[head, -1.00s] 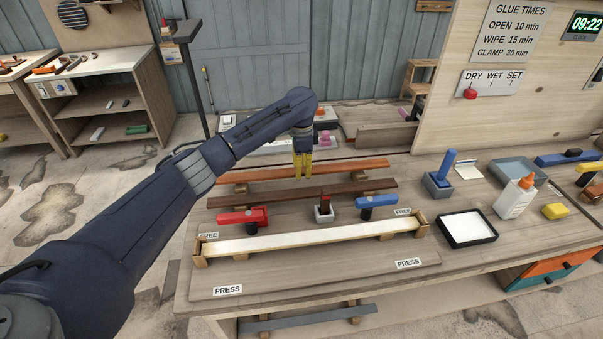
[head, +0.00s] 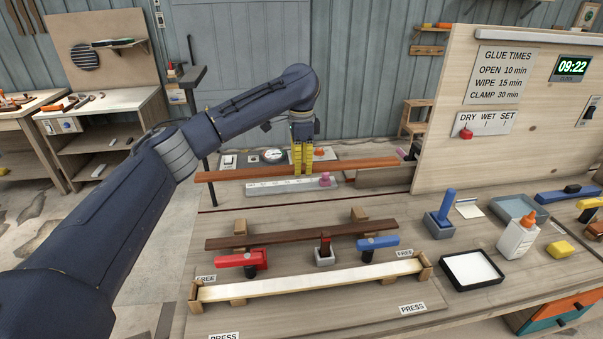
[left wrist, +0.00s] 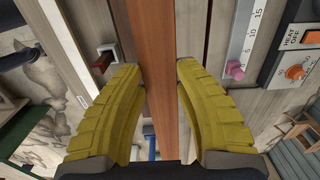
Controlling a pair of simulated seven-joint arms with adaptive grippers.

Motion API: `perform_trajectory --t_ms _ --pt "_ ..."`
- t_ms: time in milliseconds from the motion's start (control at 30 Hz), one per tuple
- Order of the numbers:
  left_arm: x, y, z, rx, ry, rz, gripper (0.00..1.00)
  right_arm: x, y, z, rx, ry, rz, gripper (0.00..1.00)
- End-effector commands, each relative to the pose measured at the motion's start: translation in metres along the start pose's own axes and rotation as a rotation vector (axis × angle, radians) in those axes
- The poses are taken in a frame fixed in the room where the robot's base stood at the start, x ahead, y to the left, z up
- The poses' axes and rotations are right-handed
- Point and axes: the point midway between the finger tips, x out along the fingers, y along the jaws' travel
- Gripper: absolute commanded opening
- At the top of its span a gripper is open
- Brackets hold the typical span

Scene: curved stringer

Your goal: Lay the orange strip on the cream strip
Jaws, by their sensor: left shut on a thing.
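The orange strip (head: 245,175) is a long orange-brown bar, held level above the back of the bench in the head view. My left gripper (head: 303,171) is shut on it near its middle, fingers pointing down. In the left wrist view the orange strip (left wrist: 152,40) runs lengthwise between the yellow fingers of my left gripper (left wrist: 156,75). The cream strip (head: 315,280) lies at the front of the bench in a wooden fixture with end blocks, its top bare. My right gripper is not in view.
A dark brown strip (head: 300,231) rests on wooden blocks between the two. A red clamp (head: 242,260), a small grey holder (head: 324,256) and a blue clamp (head: 377,243) stand just behind the cream strip. A ruler (head: 290,186) lies behind. A glue bottle (head: 517,238) stands right.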

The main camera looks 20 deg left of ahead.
Motion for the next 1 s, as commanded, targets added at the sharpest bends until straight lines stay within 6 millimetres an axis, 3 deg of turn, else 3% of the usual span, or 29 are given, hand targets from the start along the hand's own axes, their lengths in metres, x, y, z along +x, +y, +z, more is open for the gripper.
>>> perform_trajectory --t_ms 133,233,533,800,900,1000 --pt "0.013 0.009 0.007 0.027 -0.001 0.001 0.0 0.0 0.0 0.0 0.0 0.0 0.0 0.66" --pt "0.027 0.03 0.006 0.084 -0.002 0.0 0.0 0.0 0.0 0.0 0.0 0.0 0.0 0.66" --pt "0.066 0.125 -0.002 0.162 -0.001 0.0 0.0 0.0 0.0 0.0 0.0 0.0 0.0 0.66" --pt "0.083 0.205 0.002 0.142 0.0 -0.001 0.0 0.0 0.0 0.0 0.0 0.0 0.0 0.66" --pt "0.084 0.227 0.002 0.112 0.0 -0.001 0.0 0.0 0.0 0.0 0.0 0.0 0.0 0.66" --pt "0.083 0.237 0.001 0.072 0.001 -0.002 0.0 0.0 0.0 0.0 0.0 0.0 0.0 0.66"
